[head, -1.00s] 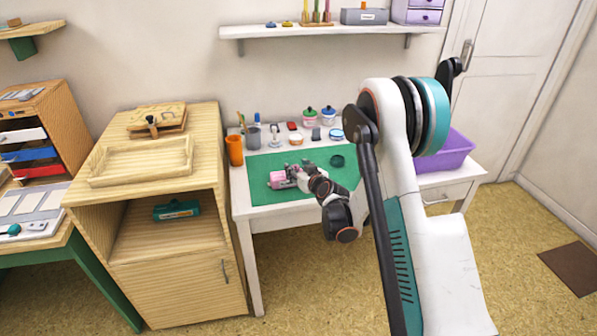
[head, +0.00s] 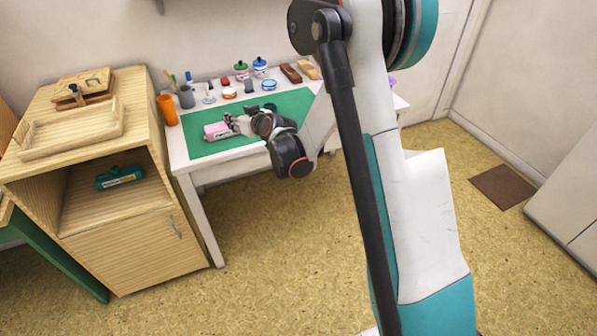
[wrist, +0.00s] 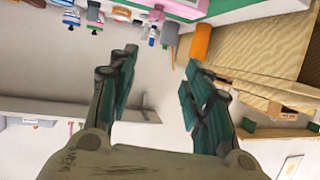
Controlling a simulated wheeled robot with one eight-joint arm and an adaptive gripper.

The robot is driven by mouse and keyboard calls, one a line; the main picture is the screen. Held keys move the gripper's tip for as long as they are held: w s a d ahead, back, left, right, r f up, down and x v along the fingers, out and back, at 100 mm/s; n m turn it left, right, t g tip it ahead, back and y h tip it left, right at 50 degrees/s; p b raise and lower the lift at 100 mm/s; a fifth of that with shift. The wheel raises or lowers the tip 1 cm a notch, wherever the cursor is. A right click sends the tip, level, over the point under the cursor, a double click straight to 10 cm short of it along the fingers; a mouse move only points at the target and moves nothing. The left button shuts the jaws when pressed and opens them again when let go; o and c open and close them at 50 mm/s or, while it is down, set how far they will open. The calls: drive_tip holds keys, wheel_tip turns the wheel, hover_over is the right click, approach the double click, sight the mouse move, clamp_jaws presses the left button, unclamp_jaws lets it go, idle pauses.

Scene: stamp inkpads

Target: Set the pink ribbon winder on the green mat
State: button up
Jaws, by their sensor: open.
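The pink ribbon winder (head: 217,131) lies on the left part of the green mat (head: 208,151) on the white table. In the wrist view a pink body, likely the winder (wrist: 185,9), shows cut off at the top edge, outside my fingers. My gripper (head: 240,124) is just right of the winder in the head view, low over the mat. The wrist view shows my gripper (wrist: 159,72) with its fingers wide apart and nothing between them. The head view does not clearly show whether gripper and winder touch.
An orange cup (head: 167,110) and a grey cup (head: 186,97) stand at the table's back left. Jars (head: 241,71), inkpads and small stamps line the back. A wooden cabinet (head: 150,255) with a tray (head: 72,138) on top stands left. Open floor lies in front.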

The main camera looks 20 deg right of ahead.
drive_tip(key=s+r+g, duration=0.3)
drive_tip(key=s+r, duration=0.9)
drive_tip(key=s, duration=0.5)
drive_tip(key=s+d+f+m+g+h, duration=0.1)
drive_tip(key=s+d+m+g+h, duration=0.1)
drive_tip(key=s, duration=2.5)
drive_tip(key=shift+d+f+g+h, duration=0.2)
drive_tip(key=shift+d+g+h, duration=0.2)
drive_tip(key=shift+d+g, duration=0.25)
